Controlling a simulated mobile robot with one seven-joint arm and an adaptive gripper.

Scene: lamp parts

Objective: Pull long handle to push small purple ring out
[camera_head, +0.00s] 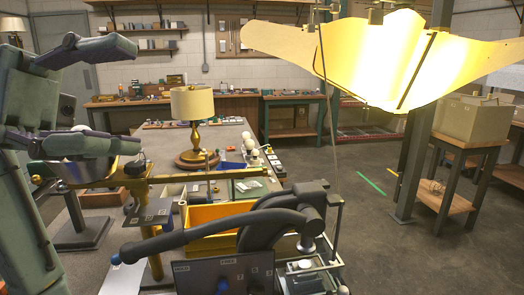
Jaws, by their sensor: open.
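The long handle (190,236) is a dark grey curved lever in the lower middle. It runs from a rounded free end at the left to a thick pivot housing on a machine at the right. My gripper (138,98) is at the left, large and close to the camera. Its two grey-green fingers are spread wide, one above the other, with nothing between them. It appears above and to the left of the handle's free end, apart from it. I cannot make out a small purple ring.
A brass-coloured bar on a post (112,180) stands by the lower finger. A yellow bin (200,217) lies behind the handle. A panel with blue knobs (205,275) is in front. A table lamp (192,105) and white bulbs stand farther back. A lit shade (385,58) hangs upper right.

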